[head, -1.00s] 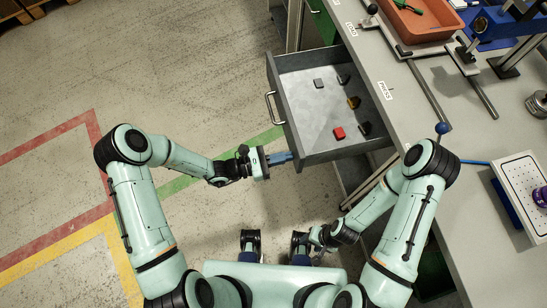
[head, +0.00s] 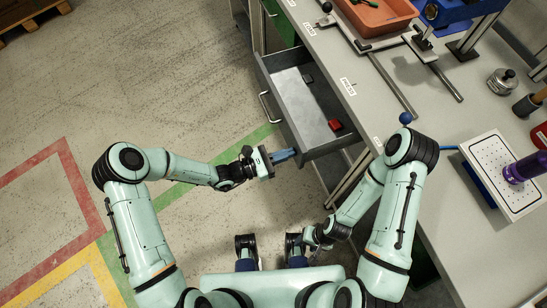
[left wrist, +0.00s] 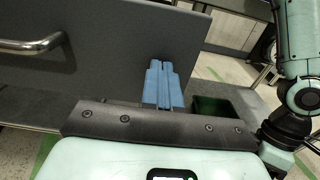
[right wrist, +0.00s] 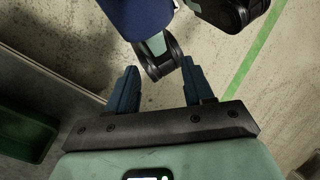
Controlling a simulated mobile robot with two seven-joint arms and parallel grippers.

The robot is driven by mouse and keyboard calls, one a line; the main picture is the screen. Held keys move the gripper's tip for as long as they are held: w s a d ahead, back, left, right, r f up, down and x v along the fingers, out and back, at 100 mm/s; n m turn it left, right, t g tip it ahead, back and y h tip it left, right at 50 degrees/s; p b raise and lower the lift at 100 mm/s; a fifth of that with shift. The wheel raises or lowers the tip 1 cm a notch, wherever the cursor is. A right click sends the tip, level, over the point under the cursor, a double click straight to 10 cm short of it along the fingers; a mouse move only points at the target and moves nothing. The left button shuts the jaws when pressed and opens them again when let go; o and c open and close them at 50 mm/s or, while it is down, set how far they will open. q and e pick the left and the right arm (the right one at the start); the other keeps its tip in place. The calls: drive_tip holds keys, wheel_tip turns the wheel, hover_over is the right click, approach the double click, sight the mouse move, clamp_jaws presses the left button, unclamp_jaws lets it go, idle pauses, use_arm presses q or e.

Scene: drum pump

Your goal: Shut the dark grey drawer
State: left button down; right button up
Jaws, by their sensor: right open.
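The dark grey drawer (head: 293,97) sticks part-way out of the bench in the head view, a grey block (head: 308,78) and a red block (head: 335,125) showing inside. Its silver handle (head: 266,107) is on the front panel and also shows in the left wrist view (left wrist: 33,45). My left gripper (head: 287,154) is shut and empty, its blue fingertips at the near end of the drawer front. In the left wrist view the shut fingers (left wrist: 162,75) point at the grey panel; I cannot tell whether they touch it. My right gripper (right wrist: 152,88) is open and empty, low near my base.
The bench top (head: 420,150) carries an orange bin (head: 378,14), a metal frame, and a white perforated plate (head: 495,170) with a purple cylinder (head: 527,168). The floor left of the drawer is clear. A green box (right wrist: 25,133) shows in the right wrist view.

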sight(298, 150)
use_arm(q)
drive_tip(key=b+x, duration=0.3)
drive_tip(key=x, duration=1.4)
drive_tip(key=shift+f, duration=0.15)
drive_tip(key=shift+w+d, duration=0.15)
drive_tip(key=shift+d, duration=0.4)
use_arm(e)
drive_tip(key=f, duration=0.2)
drive_tip(key=shift+w+d+f+t, duration=0.15)
drive_tip(key=shift+w+f+t, duration=0.15)
drive_tip(key=shift+w+f, duration=0.1)
use_arm(q)
drive_tip(key=shift+d+r, duration=0.1)
drive_tip(key=shift+r, duration=0.2)
drive_tip(key=shift+a+f, duration=0.15)
drive_tip(key=shift+a, duration=0.3)
drive_tip(key=v, duration=0.6)
drive_tip(key=shift+s+a, duration=0.15)
drive_tip(key=shift+s, duration=0.1)
drive_tip(key=v, duration=0.7)
drive_tip(key=shift+w+p, duration=0.1)
drive_tip(key=shift+p, duration=0.2)
use_arm(e)
drive_tip(key=shift+s+a+r, duration=0.2)
drive_tip(key=shift+s+a, duration=0.15)
drive_tip(key=shift+s, duration=0.3)
drive_tip(key=shift+s+a+r, duration=0.15)
drive_tip(key=shift+s+a, duration=0.15)
drive_tip(key=shift+s, duration=0.3)
